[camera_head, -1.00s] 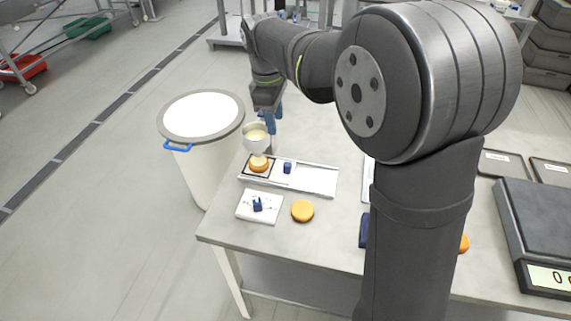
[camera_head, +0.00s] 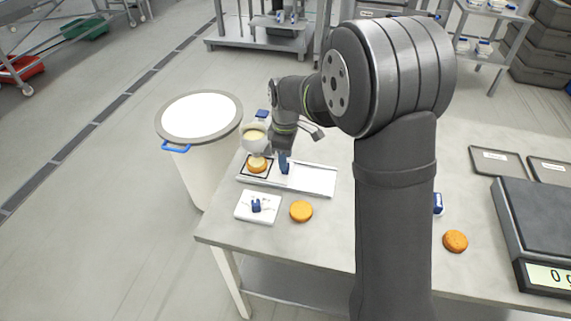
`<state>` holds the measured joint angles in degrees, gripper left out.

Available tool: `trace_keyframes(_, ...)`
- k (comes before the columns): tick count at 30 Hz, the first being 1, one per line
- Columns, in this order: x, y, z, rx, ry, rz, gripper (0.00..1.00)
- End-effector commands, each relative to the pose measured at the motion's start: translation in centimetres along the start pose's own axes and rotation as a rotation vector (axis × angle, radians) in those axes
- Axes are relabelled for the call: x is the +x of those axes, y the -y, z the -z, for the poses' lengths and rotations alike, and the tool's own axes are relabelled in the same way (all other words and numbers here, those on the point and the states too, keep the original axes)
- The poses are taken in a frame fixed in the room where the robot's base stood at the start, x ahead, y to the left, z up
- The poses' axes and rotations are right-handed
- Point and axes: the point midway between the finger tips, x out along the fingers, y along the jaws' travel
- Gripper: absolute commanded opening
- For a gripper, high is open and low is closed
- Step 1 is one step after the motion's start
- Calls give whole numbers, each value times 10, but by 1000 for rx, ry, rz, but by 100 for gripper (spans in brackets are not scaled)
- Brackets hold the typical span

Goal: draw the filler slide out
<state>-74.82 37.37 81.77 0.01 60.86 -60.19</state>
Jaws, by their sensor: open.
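The filler (camera_head: 256,139) is a pale hopper of cream-coloured filling at the table's left back. Its slide is a long, light metal plate (camera_head: 316,181) lying flat on the table, with an orange-brown round (camera_head: 257,165) under the hopper at its left end. The slide's small blue handle, seen earlier beside the round, now merges with my blue fingertips. My gripper (camera_head: 284,162) points down at that handle, with open jaws. Whether the fingers straddle or touch the handle cannot be told.
A white block with a blue handle (camera_head: 257,207) and an orange round (camera_head: 301,211) lie in front of the slide. Another round (camera_head: 455,241), a scale (camera_head: 540,222) and dark trays (camera_head: 497,162) are at right. A lidded bin (camera_head: 200,118) stands left of the table.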

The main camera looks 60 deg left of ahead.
Motion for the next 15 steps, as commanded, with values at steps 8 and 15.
trace_keyframes(8,32,0,0,0,1,1,42)
trace_keyframes(15,36,0,0,0,0,0,42)
